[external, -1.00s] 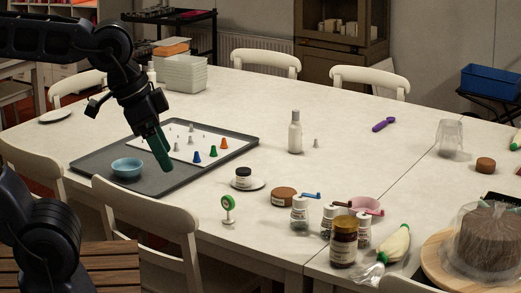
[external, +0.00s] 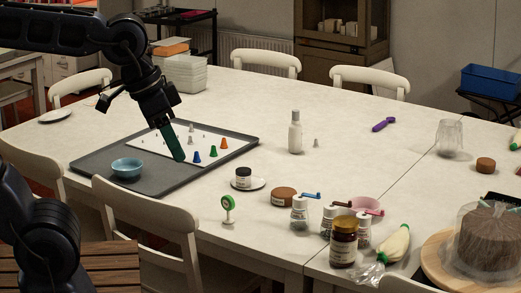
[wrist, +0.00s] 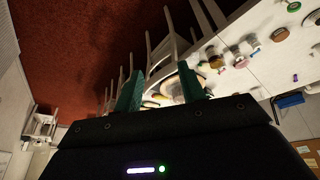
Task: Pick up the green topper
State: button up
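A small green cone (external: 213,151) stands upright on the white sheet in the dark tray, between a blue cone (external: 197,157) and an orange cone (external: 223,143). A round green-rimmed piece on a stem (external: 228,203) stands nearer the table's front edge; I cannot tell which of these is the topper. My gripper (external: 180,157) points down over the tray, left of the blue cone and apart from the green cone. In the wrist view its two green fingers (wrist: 160,70) are spread with nothing held between them. The cones cannot be made out there.
The dark tray (external: 165,184) also holds a blue bowl (external: 127,168) and several small grey cones. A dark-lidded jar (external: 243,178), a white bottle (external: 295,132) and spice grinders (external: 299,215) stand to the right. Chairs line the table; its centre has free room.

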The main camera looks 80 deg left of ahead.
jog(key=w+a+n+g, duration=0.1)
jog(key=w+a+n, duration=0.6)
jog(key=w+a, duration=0.5)
jog(key=w+a+f+n+g, duration=0.1)
jog(key=w+a+f+n, duration=0.2)
jog(key=w+a, duration=0.3)
jog(key=w+a+f+n+g, duration=0.1)
jog(key=w+a+f+n, duration=0.25)
jog(key=a, duration=0.45)
jog(key=n+g, duration=0.1)
jog(key=n, duration=1)
send_over(228, 196)
notch_tip(228, 196, down, 26)
jog(key=f, duration=0.4)
jog(key=shift+w+a+f, duration=0.25)
jog(key=shift+a+f, duration=0.05)
jog(key=shift+f, duration=0.05)
jog(key=shift+s+d+f, duration=0.1)
jog(key=shift+s+f, duration=0.05)
jog(key=shift+f, duration=1.15)
jog(key=shift+s+d+f, duration=0.1)
jog(key=shift+f, duration=1.2)
